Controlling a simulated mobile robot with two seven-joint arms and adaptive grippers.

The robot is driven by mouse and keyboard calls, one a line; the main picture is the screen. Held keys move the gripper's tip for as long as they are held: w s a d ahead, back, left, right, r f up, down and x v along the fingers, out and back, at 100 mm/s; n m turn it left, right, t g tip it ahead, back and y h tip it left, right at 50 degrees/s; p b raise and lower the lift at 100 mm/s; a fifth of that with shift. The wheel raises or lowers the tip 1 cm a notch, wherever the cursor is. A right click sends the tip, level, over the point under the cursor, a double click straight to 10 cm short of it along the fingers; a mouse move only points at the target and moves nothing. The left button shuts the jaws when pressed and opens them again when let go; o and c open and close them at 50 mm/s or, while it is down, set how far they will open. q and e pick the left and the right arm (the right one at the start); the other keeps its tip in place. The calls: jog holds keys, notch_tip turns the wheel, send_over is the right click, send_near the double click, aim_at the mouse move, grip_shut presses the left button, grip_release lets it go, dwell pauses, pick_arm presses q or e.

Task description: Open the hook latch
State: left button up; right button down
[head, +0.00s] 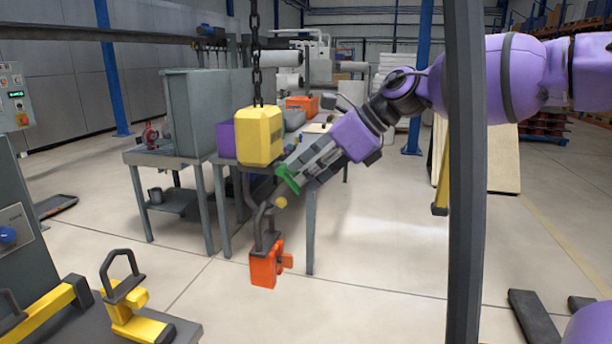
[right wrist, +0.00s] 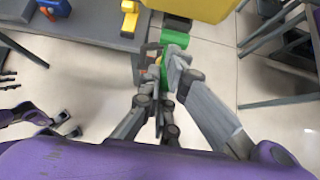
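A yellow hook block (head: 260,136) hangs on a dark chain. Its grey hook (head: 262,212) carries an orange padlock-shaped load (head: 265,264). A green piece (head: 288,179), apparently the latch, sits at the hook's upper right. A small yellow knob (head: 281,202) is just below it. My right gripper (head: 293,173) reaches in from the right with its fingertips at the green piece. In the right wrist view, green (right wrist: 164,74) shows between the fingers; whether they clamp it is unclear. My left gripper (right wrist: 70,124) appears small at the left there, its fingers apart; it is out of the head view.
A bench (head: 172,157) with a grey cabinet stands behind the hook. A dark table (head: 182,332) at lower left holds a yellow load (head: 136,318) with a grey loop. A dark post (head: 466,190) stands in front of my right arm. Floor (head: 385,235) right of the hook is clear.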

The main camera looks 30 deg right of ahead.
jog(key=shift+w+d+r, duration=0.25)
jog(key=shift+d, duration=0.1)
jog(key=shift+r+b, duration=0.1)
jog(key=shift+b, duration=0.3)
jog(key=shift+r+g+h+b, duration=0.65)
jog(key=shift+r+g+h, duration=0.1)
jog(key=shift+g+h, duration=0.05)
jog(key=shift+a+r, duration=0.1)
jog(key=shift+r, duration=0.15)
pick_arm(q)
jog(key=f, duration=0.1)
jog(key=s+f, duration=0.1)
jog(key=shift+f, duration=0.4)
jog(key=shift+s, duration=0.25)
pick_arm(e)
jog(key=shift+r, duration=0.1)
